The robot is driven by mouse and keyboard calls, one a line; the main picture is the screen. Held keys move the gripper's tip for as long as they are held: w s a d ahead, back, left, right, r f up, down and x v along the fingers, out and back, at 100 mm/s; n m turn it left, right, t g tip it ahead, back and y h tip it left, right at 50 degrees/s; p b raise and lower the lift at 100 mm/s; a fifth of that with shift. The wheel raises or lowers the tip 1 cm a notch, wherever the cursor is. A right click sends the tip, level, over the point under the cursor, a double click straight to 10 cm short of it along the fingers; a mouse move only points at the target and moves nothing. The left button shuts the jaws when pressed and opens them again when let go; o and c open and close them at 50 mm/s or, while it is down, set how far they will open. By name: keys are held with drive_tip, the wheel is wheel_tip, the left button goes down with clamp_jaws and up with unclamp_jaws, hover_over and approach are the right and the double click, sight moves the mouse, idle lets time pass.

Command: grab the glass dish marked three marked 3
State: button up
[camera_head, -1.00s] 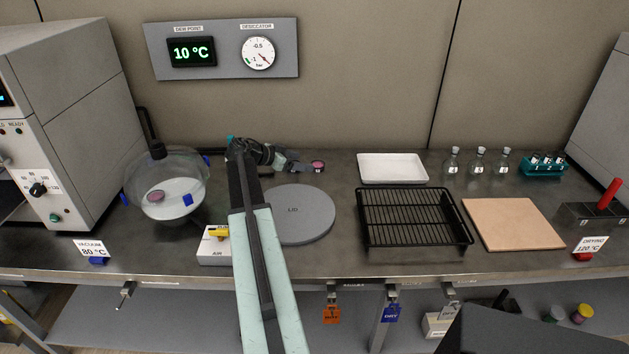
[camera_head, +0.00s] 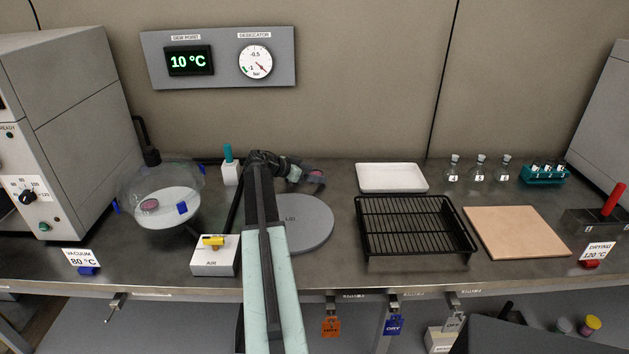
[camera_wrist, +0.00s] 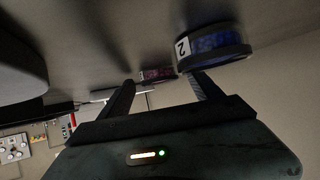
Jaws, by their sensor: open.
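In the wrist view, a round dish with blue contents and a label reading 2 (camera_wrist: 215,45) is close by, at the right finger. A second dish with reddish contents (camera_wrist: 157,76) shows farther off between the fingers; its mark is unreadable. No label reading 3 is legible. The blue dish cannot be made out in the head view.
A glass desiccator (camera_head: 165,207) with another pink dish inside stands left. A grey lid disc (camera_head: 312,232) lies below my arm. An air valve box (camera_head: 214,262), a teal-handled block (camera_head: 230,172), a white tray (camera_head: 391,178) and a black rack (camera_head: 412,228) are nearby.

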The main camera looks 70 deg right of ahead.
drive_tip(key=c, duration=1.4)
drive_tip(key=shift+r, duration=0.1)
drive_tip(key=shift+r+p, duration=0.5)
drive_tip(key=shift+p, duration=0.05)
wheel_tip(320, 180, up, 3)
drive_tip(key=p, duration=0.3)
drive_tip(key=shift+c, duration=0.2)
drive_tip(key=s+a, duration=0.1)
drive_tip(key=a, duration=0.4)
drive_tip(key=s+a, duration=0.2)
drive_tip(key=a, duration=0.3)
drive_tip(key=s+a+r+p, duration=0.1)
drive_tip(key=s+a, duration=0.1)
drive_tip(key=a, duration=0.3)
drive_tip(key=shift+s+a, duration=0.1)
drive_tip(key=shift+s, duration=0.05)
